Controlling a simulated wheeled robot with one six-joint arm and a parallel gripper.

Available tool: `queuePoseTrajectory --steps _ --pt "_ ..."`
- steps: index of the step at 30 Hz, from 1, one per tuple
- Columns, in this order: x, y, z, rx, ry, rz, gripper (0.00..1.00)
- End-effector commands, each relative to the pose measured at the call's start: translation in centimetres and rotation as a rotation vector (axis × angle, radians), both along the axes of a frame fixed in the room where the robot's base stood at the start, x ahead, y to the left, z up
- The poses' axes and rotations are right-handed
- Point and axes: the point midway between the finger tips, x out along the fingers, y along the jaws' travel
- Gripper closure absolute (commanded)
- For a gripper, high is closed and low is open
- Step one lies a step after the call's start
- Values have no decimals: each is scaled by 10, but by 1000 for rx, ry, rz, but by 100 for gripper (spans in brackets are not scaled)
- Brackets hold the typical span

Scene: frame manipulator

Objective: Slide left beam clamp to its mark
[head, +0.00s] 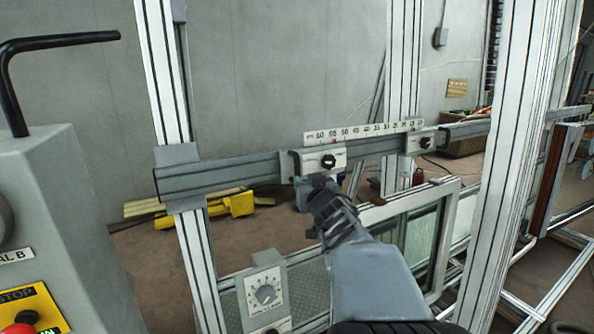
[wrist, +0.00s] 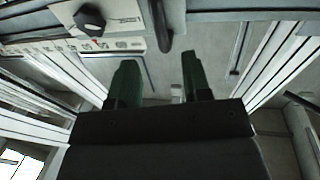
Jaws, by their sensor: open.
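The left beam clamp (head: 316,159) is a pale block with a black knob, sitting on the grey horizontal beam (head: 225,175). A white numbered scale (head: 362,132) runs above the beam, its left part over this clamp. Small reddish spots show near the scale, too small to make out as marks. My gripper (head: 318,184) is just below the clamp. In the wrist view my gripper's green fingers (wrist: 157,64) are apart with nothing between them. The clamp (wrist: 122,14) shows at the upper left there, and a dark upright handle (wrist: 164,28) lies just beyond the fingertips.
A second clamp (head: 424,140) sits further right on the beam. Upright aluminium posts (head: 172,80) flank the work area. A dial box (head: 265,292) and a framed pane (head: 420,235) stand below the beam. A grey control box (head: 70,220) with a bent black rod is at left.

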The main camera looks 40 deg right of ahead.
Motion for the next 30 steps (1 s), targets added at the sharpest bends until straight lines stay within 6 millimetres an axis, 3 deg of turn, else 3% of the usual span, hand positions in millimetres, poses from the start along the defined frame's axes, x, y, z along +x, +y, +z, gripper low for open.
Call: queuePoseTrajectory --steps 6,15,30 --pt "42 -13 -1 3 4 2 56" --pt "78 -26 0 1 3 0 56" --pt "88 -29 0 0 2 -1 56"
